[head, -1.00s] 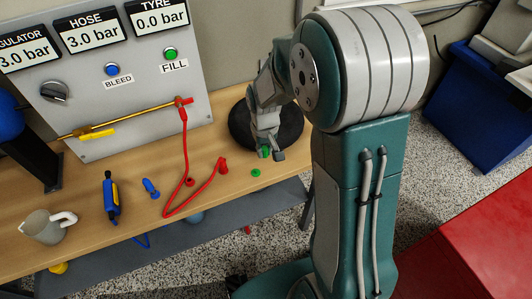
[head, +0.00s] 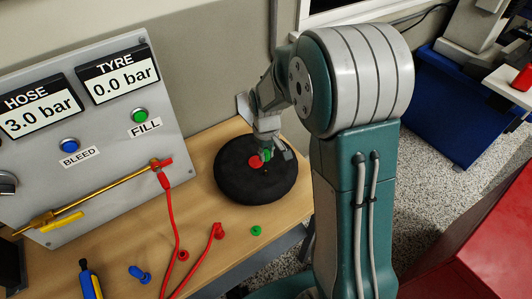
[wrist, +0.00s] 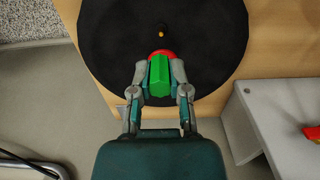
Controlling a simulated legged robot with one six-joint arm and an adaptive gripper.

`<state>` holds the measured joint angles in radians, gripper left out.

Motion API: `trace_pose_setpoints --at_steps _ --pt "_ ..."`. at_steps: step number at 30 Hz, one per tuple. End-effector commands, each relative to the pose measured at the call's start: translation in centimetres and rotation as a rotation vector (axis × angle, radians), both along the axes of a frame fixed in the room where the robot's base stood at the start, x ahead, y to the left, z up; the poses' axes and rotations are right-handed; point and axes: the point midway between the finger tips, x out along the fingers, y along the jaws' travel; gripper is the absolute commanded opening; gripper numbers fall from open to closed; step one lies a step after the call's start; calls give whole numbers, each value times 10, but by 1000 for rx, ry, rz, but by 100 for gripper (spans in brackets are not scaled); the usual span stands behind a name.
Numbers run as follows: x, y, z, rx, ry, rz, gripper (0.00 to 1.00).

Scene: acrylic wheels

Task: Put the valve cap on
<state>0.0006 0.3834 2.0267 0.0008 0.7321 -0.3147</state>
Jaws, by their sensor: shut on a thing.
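The black tyre (head: 236,190) lies flat on the wooden bench, with a red hub (head: 256,160) at its middle. My gripper (head: 268,154) is over the hub, its fingers shut on a green piece (wrist: 160,76). In the wrist view the green piece is faceted and partly covers the red hub (wrist: 161,54). I cannot tell whether it touches the hub. A small brass valve tip (wrist: 162,34) shows on the tyre beyond the hub, apart from the green piece. A small green cap (head: 256,230) lies on the bench in front of the tyre.
A grey panel (head: 110,150) with gauges and buttons stands at the left; TYRE reads 0.0 bar. A red hose (head: 172,215) crosses the bench. A blue fitting (head: 139,273) and a blue-yellow tool (head: 90,280) lie at the front left.

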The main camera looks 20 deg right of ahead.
Motion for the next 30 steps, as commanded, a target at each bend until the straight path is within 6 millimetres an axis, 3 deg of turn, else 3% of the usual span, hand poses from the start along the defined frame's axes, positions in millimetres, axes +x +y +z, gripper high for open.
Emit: trace_pose_setpoints --at_steps 18,30 --pt "0 0 -44 0 1 0 5" --pt "0 0 -50 0 0 0 5"
